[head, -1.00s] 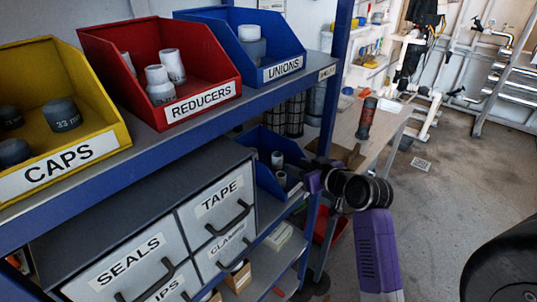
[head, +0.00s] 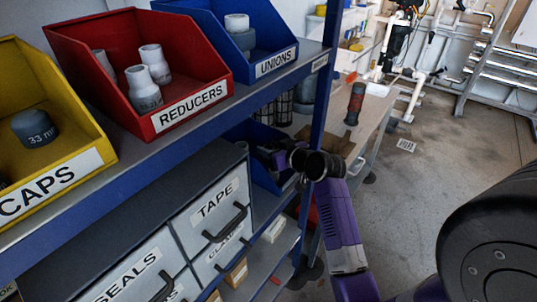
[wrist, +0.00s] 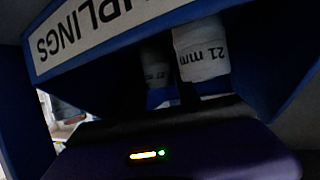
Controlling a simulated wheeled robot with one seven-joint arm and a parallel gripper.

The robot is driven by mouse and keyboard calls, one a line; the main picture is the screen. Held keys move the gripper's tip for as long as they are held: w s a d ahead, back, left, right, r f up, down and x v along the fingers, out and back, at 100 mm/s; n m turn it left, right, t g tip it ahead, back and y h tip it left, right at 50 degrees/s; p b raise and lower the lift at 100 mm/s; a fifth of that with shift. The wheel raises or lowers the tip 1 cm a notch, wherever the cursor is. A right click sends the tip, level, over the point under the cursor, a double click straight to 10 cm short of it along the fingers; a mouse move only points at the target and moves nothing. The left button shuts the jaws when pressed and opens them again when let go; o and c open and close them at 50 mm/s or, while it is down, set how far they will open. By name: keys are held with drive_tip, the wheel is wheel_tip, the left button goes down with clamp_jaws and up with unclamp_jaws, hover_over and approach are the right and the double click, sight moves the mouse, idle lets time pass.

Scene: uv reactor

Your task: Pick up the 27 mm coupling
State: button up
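The blue couplings bin (head: 243,132) sits on the lower shelf in the head view. In the wrist view its wall (wrist: 105,88) and upside-down COUPLINGS label show. A pale grey coupling (wrist: 202,62) there has a marking ending in mm; its digits could be 21 or 27. A second, darker coupling (wrist: 155,68) stands left of it, its marking unclear. My gripper (head: 268,157) reaches into the bin in the head view. A dark finger-like part shows between the couplings in the wrist view. I cannot tell whether the fingers are open or touching either coupling.
The blue upright post (head: 330,95) stands close beside my arm. The upper shelf holds the yellow caps bin (head: 85,130), red reducers bin (head: 95,40) and blue unions bin (head: 190,22). Drawers (head: 205,215) stand left of my arm. Open floor (head: 410,190) lies to the right.

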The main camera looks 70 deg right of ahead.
drive_tip(key=shift+w, duration=0.15)
clamp_jaws()
